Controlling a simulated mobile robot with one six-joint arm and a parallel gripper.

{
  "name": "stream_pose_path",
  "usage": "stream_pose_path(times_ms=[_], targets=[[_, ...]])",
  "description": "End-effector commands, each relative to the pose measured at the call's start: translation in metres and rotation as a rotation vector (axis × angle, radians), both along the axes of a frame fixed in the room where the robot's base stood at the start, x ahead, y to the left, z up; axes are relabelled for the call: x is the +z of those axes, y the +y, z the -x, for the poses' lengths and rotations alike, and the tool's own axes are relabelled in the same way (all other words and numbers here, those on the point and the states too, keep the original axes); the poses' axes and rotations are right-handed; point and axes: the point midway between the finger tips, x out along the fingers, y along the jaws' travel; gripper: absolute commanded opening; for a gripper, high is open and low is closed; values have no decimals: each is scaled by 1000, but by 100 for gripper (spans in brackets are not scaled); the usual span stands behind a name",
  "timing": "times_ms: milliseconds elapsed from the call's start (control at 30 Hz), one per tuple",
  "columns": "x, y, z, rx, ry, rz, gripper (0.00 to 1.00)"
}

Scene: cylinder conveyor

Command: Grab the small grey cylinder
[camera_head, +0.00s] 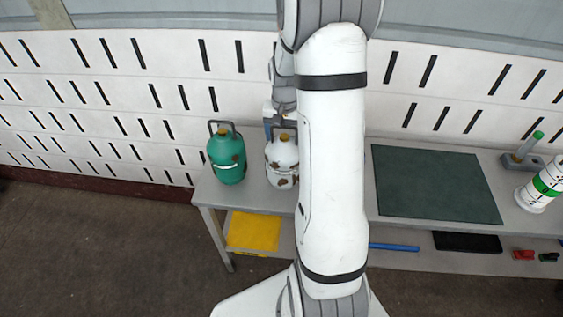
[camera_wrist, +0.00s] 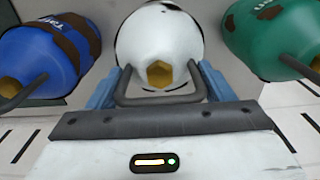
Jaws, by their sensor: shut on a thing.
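The small grey cylinder (camera_head: 283,153) looks whitish with rust patches and a brass valve. It stands upright on the left part of the grey table, beside the green cylinder. In the wrist view the grey cylinder (camera_wrist: 160,32) is in the middle, with its dark handle (camera_wrist: 160,99) towards me. My gripper (camera_wrist: 160,82) has its blue fingers on both sides of the handle and is shut on it. In the head view my gripper (camera_head: 281,124) is at the cylinder's top, partly hidden by my arm. I cannot tell whether the base is clear of the table.
A green cylinder (camera_head: 227,160) stands close on the left. A blue cylinder (camera_wrist: 45,60) shows in the wrist view; my arm hides it in the head view. A dark green mat (camera_head: 435,184) and a white-green cylinder (camera_head: 541,186) are to the right. A slotted wall (camera_head: 120,90) stands behind.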

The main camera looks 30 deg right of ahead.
Motion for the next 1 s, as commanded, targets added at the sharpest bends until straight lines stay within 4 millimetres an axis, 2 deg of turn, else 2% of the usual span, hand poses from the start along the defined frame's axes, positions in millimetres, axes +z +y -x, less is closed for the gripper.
stream_pose_path(times_ms=[67,700,1000], targets=[[0,0,0,0,-1,-1,56],[0,0,0,-1,-1,0,3],[6,-1,-1,-1,-5,1,3]])
